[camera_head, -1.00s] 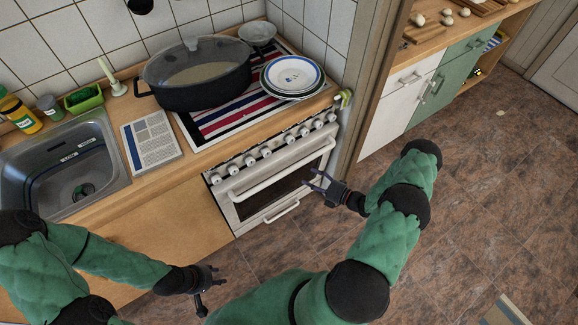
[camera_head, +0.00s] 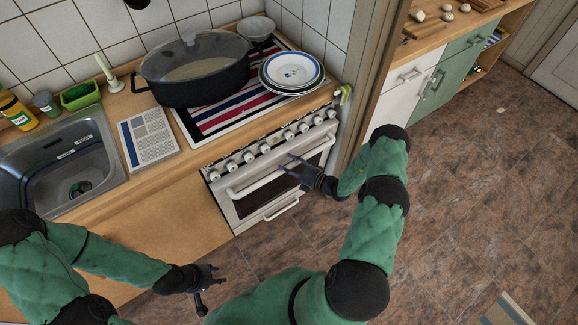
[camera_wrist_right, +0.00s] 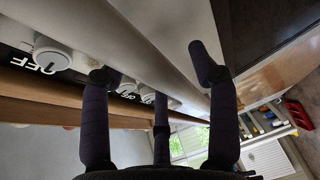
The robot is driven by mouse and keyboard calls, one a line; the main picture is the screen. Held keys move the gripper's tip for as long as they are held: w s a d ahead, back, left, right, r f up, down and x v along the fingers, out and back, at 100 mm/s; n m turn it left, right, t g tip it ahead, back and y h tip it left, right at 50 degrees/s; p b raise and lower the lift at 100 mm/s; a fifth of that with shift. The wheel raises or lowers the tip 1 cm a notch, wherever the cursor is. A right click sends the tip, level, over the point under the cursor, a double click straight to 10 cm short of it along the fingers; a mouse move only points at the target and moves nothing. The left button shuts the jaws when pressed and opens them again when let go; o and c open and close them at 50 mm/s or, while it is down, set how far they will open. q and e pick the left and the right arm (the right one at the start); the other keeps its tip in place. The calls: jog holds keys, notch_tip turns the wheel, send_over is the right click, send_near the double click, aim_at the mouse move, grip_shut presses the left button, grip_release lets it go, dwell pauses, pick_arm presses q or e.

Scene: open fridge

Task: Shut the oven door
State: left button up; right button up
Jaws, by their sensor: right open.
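The oven door (camera_head: 249,207) is a white-framed panel with a dark window and a long white handle (camera_head: 250,187). It stands upright or nearly so below the knobs; I cannot tell if a small gap is left. My right gripper (camera_head: 288,165) is open and empty, in front of the door at the right part of the handle. In the right wrist view its spread fingers (camera_wrist_right: 155,72) are close to the pale handle bar (camera_wrist_right: 160,45); contact is unclear. My left gripper (camera_head: 214,281) is low in front of the wooden cabinet, away from the oven; its finger opening is unclear.
A row of knobs (camera_head: 248,157) sits above the door. A black pot (camera_head: 195,85) and stacked plates (camera_head: 291,70) stand on the stove top. A wooden post (camera_head: 372,80) rises right of the oven.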

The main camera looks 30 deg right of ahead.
aim_at(282, 157)
grip_shut()
jog(key=shift+g, duration=0.5)
jog(key=w, duration=0.4)
jog(key=shift+w+a+r, duration=0.1)
jog(key=shift+a+r, duration=0.1)
jog(key=shift+r, duration=0.15)
grip_release()
jog(key=shift+d+f, duration=0.1)
jog(key=v, duration=1.2)
